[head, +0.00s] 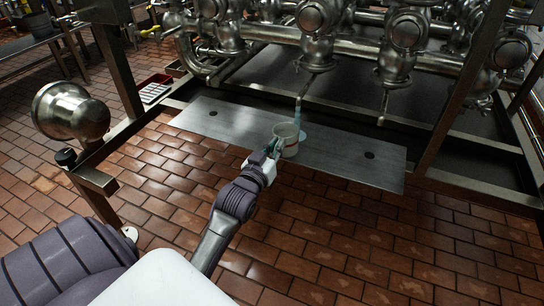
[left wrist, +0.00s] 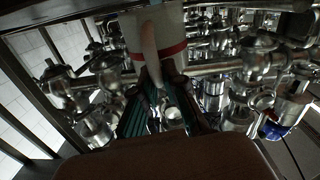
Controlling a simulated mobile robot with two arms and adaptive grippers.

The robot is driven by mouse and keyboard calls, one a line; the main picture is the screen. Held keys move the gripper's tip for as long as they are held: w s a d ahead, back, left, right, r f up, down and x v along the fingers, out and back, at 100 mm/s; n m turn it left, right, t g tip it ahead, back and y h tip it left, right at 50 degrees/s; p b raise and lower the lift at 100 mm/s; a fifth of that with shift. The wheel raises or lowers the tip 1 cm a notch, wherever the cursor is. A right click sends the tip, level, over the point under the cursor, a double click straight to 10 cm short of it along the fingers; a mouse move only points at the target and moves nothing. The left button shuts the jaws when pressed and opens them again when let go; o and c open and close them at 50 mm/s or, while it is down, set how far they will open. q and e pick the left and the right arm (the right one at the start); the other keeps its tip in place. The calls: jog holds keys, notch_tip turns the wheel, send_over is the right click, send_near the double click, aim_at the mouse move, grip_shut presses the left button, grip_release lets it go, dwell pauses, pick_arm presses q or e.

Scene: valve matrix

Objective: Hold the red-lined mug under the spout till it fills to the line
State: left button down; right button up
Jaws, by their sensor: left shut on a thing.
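The pale mug (head: 287,137) is at the end of my left arm, over the metal plate, and looks roughly upright. In the left wrist view the mug (left wrist: 178,28) shows a red line around its side and its handle towards me. My left gripper (head: 273,149) is shut on the mug, at its near left side; its green-padded fingers (left wrist: 153,108) reach towards the handle. The spout (head: 306,85) hangs above the mug, slanting down towards it. A pale bluish streak (head: 298,108) runs between them. The level inside the mug cannot be made out. My right gripper is not in view.
The metal plate (head: 220,122) lies under the mug. Steel valves and pipes (head: 345,48) stand behind, with more thin spouts (head: 384,105) to the right. A frame post (head: 118,65) rises at left and another at right. A red-rimmed tray (head: 153,89) sits at left. The tiled floor in front is clear.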

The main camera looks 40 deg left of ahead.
aim_at(289, 127)
pick_arm(q)
jog(key=b+x, duration=0.1)
jog(key=x, duration=0.4)
jog(key=shift+w, duration=0.1)
jog(key=shift+f+x, duration=0.2)
jog(key=shift+x, duration=2.25)
jog(key=shift+a, duration=0.1)
dwell(4.8)
